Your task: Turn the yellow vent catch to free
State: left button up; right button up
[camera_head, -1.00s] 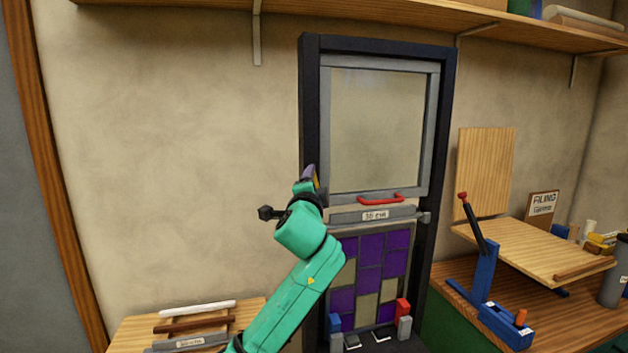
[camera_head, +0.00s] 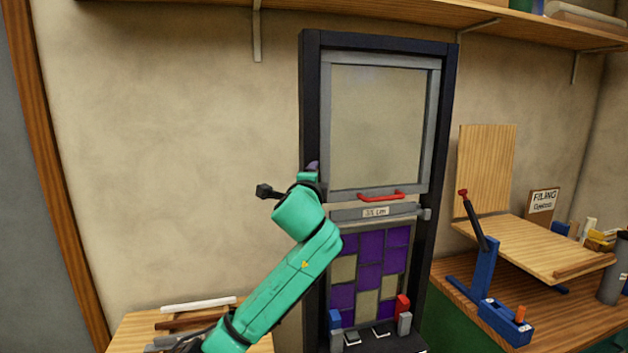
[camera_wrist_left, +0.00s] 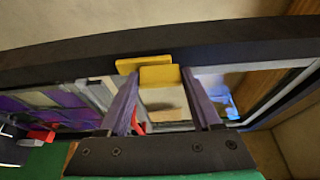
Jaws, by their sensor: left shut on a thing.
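The yellow vent catch (camera_wrist_left: 143,64) is in the left wrist view, at the dark door-like frame (camera_wrist_left: 60,62). A yellow block sits between my purple fingertips, with a yellow bar just beyond it. My left gripper (camera_wrist_left: 158,78) is shut on this yellow catch. In the head view my left gripper (camera_head: 312,168) is at the left post of the dark frame (camera_head: 310,110), and the catch is hidden behind it. Which way the catch is set cannot be read. My right gripper is not in view.
A grey-framed glass sash (camera_head: 380,125) with a red handle (camera_head: 380,196) fills the upper opening. A purple and cream leaded panel (camera_head: 370,265) stands below it. A bench with a blue clamp stand (camera_head: 489,275) is at right. The wall left of the frame is bare.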

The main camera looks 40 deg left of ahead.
pick_arm(q)
jog(key=o, duration=1.4)
jog(key=b+v, duration=0.5)
jog(key=v, duration=0.9)
jog(key=shift+s+d+b, duration=0.1)
jog(key=shift+s+b, duration=0.15)
jog(key=shift+b, duration=0.1)
jog(key=shift+f, duration=0.15)
